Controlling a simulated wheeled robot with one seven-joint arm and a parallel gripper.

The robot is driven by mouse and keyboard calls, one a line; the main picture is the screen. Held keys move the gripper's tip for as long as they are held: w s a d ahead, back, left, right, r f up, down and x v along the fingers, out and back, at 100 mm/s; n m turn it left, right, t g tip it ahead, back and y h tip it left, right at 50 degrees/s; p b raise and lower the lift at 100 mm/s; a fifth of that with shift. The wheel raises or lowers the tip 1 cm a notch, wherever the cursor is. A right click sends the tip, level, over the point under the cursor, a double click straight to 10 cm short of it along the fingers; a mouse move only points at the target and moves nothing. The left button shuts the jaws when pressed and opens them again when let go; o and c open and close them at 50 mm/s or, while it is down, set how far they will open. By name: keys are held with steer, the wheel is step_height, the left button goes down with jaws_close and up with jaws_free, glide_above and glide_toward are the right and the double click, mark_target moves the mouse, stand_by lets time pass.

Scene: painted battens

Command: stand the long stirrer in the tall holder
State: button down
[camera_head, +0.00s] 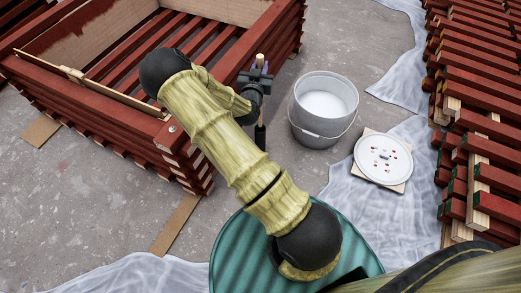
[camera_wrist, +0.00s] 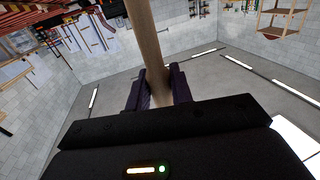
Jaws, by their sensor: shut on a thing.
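The long stirrer is a pale wooden stick (camera_wrist: 146,38) in the wrist view, running up from between two dark fingers. My gripper (camera_wrist: 158,88) is shut on it. In the head view my gripper (camera_head: 257,82) is between the red batten stack and the grey bucket, with the stirrer's pale top (camera_head: 260,60) showing just above it. A dark upright piece (camera_head: 260,137) shows below the gripper; I cannot tell whether it is the stirrer's lower end or something else. I cannot make out a tall holder for certain.
A grey bucket (camera_head: 316,129) of white paint stands right of my gripper. A white lid (camera_head: 383,158) lies on a board beside it. Red battens form a frame (camera_head: 95,101) at left and a stack (camera_head: 484,122) at right. Plastic sheeting (camera_head: 345,193) covers some floor.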

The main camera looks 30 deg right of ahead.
step_height(320, 180, down, 14)
steer(key=b, duration=0.7)
steer(key=shift+f, duration=0.2)
steer(key=shift+f+b, duration=1.05)
steer(key=shift+f, duration=0.9)
steer(key=c, duration=1.2)
jaws_free()
steer(key=shift+c, duration=0.2)
steer(key=p+v, duration=0.4)
steer(key=v, duration=0.8)
